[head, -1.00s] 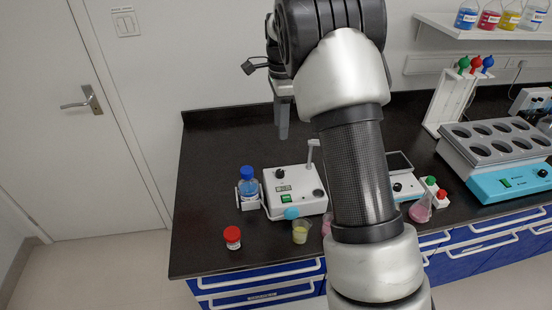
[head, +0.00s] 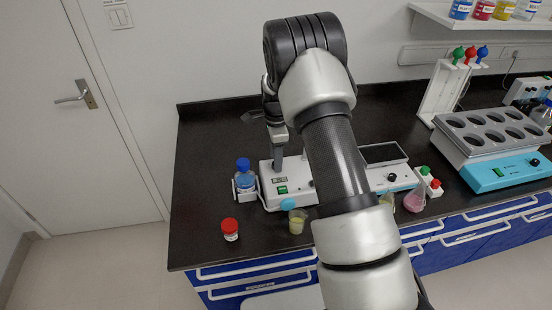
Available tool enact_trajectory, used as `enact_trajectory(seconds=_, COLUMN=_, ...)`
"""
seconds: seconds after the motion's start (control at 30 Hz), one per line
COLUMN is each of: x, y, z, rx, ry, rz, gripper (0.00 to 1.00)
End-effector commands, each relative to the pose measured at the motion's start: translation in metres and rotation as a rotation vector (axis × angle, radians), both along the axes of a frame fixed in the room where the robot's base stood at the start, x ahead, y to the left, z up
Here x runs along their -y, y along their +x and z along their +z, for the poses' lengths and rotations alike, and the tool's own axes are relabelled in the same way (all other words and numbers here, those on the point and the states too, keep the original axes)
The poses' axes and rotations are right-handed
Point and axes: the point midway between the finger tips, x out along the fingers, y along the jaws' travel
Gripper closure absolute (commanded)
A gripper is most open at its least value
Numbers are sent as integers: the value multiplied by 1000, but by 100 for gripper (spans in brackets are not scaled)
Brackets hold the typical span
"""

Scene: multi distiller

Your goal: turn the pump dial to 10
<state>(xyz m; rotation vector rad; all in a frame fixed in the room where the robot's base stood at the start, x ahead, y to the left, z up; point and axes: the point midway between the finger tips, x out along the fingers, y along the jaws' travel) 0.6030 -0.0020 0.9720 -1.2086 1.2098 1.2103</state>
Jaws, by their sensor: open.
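A white boxy unit (head: 270,197) with a green switch (head: 282,190) and a small dark display stands on the black bench; it appears to be the pump. My gripper (head: 278,167) points down over its top, with the fingertips in front of the spot where a black dial sits. The gripper is open. The dial is hidden behind the fingers, so its setting cannot be read. Whether the fingers touch it cannot be told. My forearm covers the unit's right side.
A blue-capped bottle (head: 243,174) stands against the unit's left side. A red-capped jar (head: 229,229) and a beaker of yellow liquid (head: 297,221) stand in front. The bench's left back is clear.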

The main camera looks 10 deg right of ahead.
Motion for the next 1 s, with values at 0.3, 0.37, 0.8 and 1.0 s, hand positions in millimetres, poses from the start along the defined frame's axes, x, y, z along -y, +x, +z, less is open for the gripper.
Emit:
enact_trajectory(seconds=0.3, x=0, y=0, z=-9, rx=2, ry=0, rz=0, gripper=58)
enact_trajectory(seconds=0.37, x=0, y=0, z=-9, rx=2, ry=0, rz=0, gripper=58)
enact_trajectory(seconds=0.8, x=0, y=0, z=-9, rx=1, ry=0, rz=6, gripper=99)
enact_trajectory(seconds=1.0, x=0, y=0, z=-10, rx=2, ry=0, rz=58, gripper=99)
